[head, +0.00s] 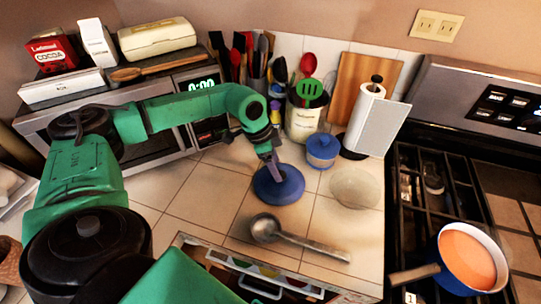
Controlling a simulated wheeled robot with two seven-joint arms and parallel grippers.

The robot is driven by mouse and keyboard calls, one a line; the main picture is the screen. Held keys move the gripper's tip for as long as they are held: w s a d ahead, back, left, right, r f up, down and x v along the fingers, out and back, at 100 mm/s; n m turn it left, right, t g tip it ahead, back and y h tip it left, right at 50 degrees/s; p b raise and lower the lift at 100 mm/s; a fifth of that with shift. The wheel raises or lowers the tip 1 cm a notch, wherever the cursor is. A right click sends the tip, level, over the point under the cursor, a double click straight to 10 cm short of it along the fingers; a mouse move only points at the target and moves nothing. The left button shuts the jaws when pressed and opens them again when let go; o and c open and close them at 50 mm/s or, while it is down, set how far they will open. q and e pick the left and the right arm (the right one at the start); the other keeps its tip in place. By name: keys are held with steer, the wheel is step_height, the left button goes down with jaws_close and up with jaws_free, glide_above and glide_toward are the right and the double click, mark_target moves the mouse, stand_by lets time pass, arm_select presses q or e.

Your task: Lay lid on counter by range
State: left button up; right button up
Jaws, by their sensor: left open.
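The blue round lid (285,191) lies flat, or nearly flat, on the tiled counter (222,193) left of the range (432,205). My left gripper (273,168) reaches down from above to the middle of the lid. It is open, with its fingers at the lid's centre, where the knob is hidden or hard to make out. I cannot tell whether the fingers touch the lid. My right gripper is out of view.
A metal ladle (300,238) lies in front of the lid. A clear bowl (354,187), a small blue lidded jar (321,152), a utensil crock (304,122) and a paper towel holder (368,125) stand to its right and behind. An open drawer (262,272) is below the counter's front.

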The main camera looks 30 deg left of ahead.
arm_select(q)
steer(key=b+v, duration=0.1)
steer(key=v, duration=0.7)
steer(key=shift+b, duration=0.4)
steer(key=shift+s+r, duration=0.1)
steer(key=shift+r, duration=0.1)
